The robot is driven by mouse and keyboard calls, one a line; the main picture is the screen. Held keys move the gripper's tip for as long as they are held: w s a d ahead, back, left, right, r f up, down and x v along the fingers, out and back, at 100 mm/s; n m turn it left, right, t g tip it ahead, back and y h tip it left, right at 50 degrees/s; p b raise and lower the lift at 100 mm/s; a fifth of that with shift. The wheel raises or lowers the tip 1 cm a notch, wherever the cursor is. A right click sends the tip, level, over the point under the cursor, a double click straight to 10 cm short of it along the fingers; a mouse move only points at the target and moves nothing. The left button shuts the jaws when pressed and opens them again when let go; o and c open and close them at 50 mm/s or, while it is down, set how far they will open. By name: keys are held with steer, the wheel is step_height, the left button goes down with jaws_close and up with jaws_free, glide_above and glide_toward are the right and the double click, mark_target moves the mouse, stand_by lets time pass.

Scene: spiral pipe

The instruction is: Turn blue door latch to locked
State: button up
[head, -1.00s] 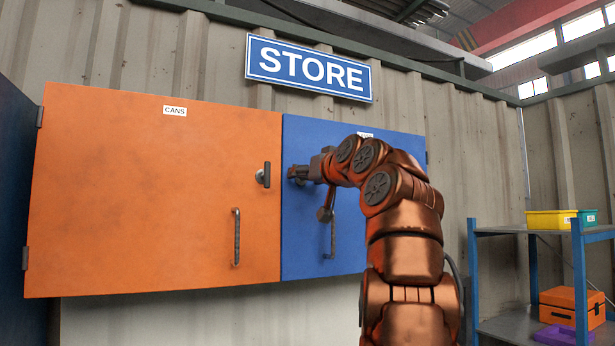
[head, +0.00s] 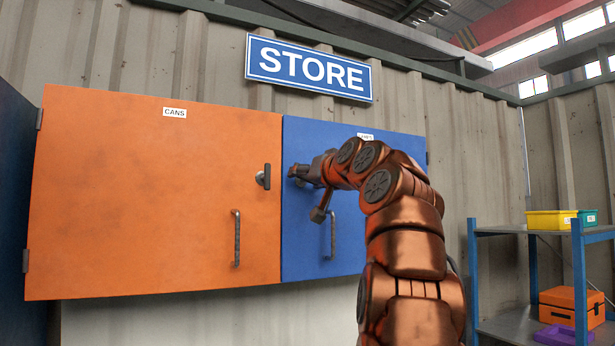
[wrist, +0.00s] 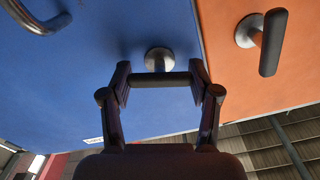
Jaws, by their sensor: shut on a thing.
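The blue door (head: 303,245) is closed, flush beside the orange door. Its latch has a round metal base (wrist: 158,58) and a dark bar (wrist: 160,79), which lies crosswise between my fingertips in the wrist view. My gripper (wrist: 160,80) is shut on this bar, with one finger at each end. In the head view my gripper (head: 304,172) is at the upper left of the blue door, and my wrist largely hides the latch there.
The orange door (head: 130,200), labelled CANS, is closed; its own latch (head: 264,176) sits close left of my gripper. The blue door's pull handle (head: 333,235) hangs below my wrist. A shelf rack (head: 578,280) with bins stands at the right.

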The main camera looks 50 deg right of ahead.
steer(key=m+p, duration=0.2)
steer(key=m, duration=0.1)
steer(key=shift+a+r+p, duration=0.1)
steer(key=shift+r+p, duration=0.1)
steer(key=shift+p, duration=0.15)
steer(key=m+p, duration=0.3)
steer(key=shift+m, duration=0.4)
steer(key=m+p, duration=0.1)
steer(key=m, duration=0.2)
steer(key=shift+d+f+m+p, duration=0.2)
steer(key=shift+f+m+p, duration=0.1)
steer(key=shift+p, duration=0.05)
steer(key=shift+f+m, duration=0.1)
steer(key=shift+m, duration=1.4)
steer(key=o, duration=1.2)
steer(key=shift+c, duration=0.2)
steer(key=shift+s, duration=0.15)
